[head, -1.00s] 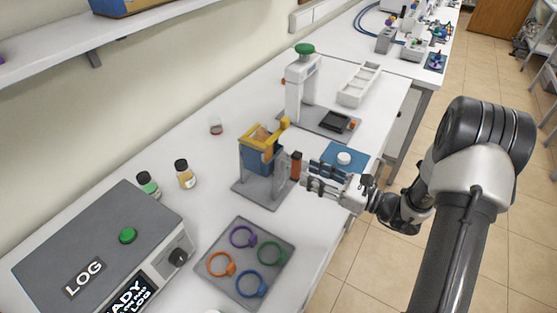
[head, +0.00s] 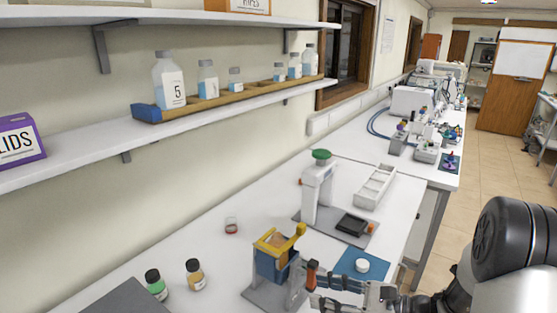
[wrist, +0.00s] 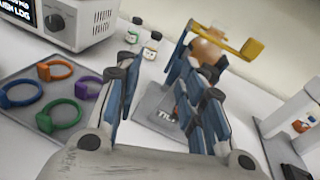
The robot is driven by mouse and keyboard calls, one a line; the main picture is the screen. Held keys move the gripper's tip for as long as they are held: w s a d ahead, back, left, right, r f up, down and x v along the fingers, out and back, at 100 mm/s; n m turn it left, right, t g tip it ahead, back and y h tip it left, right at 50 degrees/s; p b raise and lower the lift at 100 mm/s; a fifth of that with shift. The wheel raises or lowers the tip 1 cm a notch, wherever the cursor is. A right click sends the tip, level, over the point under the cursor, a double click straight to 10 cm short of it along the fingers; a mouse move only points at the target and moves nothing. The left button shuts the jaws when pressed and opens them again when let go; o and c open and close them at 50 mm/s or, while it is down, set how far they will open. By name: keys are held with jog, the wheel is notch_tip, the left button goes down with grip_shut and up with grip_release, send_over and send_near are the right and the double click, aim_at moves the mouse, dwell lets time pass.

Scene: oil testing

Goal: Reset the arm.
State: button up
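My gripper (head: 318,290) is at the lower edge of the head view, over the front of the bench beside the blue and yellow tilting stand (head: 277,258). In the wrist view my gripper (wrist: 160,98) has its two blue-and-grey fingers spread, with nothing between them. The stand, its yellow lever and an amber flask (wrist: 208,46) show just beyond the fingers. My arm comes in from the lower right.
A green-topped press (head: 318,190), a white tray (head: 375,187) and a white puck on a blue mat (head: 376,272) stand to the right. Two small bottles (head: 195,275) stand left. Coloured rings (wrist: 52,68) lie on a grey plate. A shelf (head: 230,103) with bottles runs above.

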jog(key=s+a+r+n+g+h, duration=0.35)
jog(key=s+n, duration=0.25)
jog(key=s, duration=0.2)
jog(key=s+a+r+n+g+h, duration=0.3)
jog(key=s+n+g, duration=0.1)
jog(key=s+n, duration=0.25)
jog(key=s+d+r+n+t+h, duration=0.4)
jog(key=s+d+n+t+h, duration=0.1)
jog(key=s+d+n+h, duration=0.3)
jog(key=shift+s+d+n+h, duration=0.35)
jog(key=shift+s+d+h, duration=0.1)
jog(key=shift+d, duration=0.2)
